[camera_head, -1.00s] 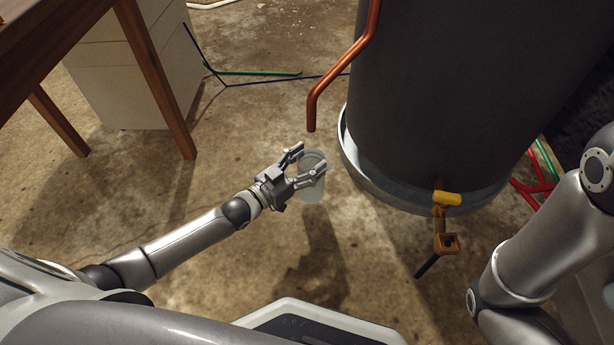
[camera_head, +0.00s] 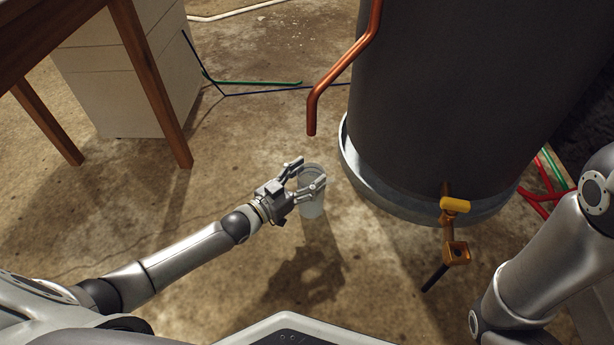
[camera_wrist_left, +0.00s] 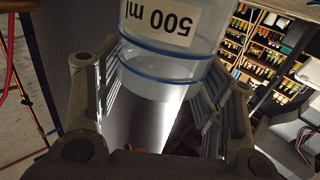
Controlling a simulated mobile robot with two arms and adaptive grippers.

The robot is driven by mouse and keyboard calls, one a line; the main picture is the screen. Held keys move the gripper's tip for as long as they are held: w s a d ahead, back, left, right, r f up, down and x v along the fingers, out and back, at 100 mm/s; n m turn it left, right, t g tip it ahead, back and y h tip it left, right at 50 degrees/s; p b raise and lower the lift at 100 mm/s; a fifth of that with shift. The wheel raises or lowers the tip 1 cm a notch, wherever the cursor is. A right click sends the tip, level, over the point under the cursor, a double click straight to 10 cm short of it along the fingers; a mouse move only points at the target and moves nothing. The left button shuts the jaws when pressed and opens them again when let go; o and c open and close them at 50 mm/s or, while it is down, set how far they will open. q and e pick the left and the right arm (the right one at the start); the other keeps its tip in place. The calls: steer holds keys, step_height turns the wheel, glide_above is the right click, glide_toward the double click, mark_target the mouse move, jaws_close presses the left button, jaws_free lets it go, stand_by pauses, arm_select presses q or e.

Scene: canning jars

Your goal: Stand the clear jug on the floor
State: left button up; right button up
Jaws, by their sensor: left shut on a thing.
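The clear jug (camera_head: 311,207) is held upright or nearly so between the fingers of my left gripper (camera_head: 305,179), in the middle of the head view. My left gripper is shut on its sides. In the left wrist view the jug (camera_wrist_left: 172,70) shows a "500 ml" label and blue bands, with the fingers on both sides of it. The concrete floor (camera_head: 230,150) lies below. The gripper's shadow falls on the floor in front of it; I cannot tell how high the jug is. My right gripper is out of view.
A wooden table (camera_head: 150,85) and a white cabinet (camera_head: 125,75) stand at left. Floor left of the jug is clear.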

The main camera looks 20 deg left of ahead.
arm_select(q)
steer(key=o, duration=1.3)
steer(key=shift+o, duration=0.2)
steer(key=p+v, duration=0.5)
steer(key=v, duration=0.2)
steer(key=shift+s, duration=0.25)
steer(key=shift+a+r, duration=0.1)
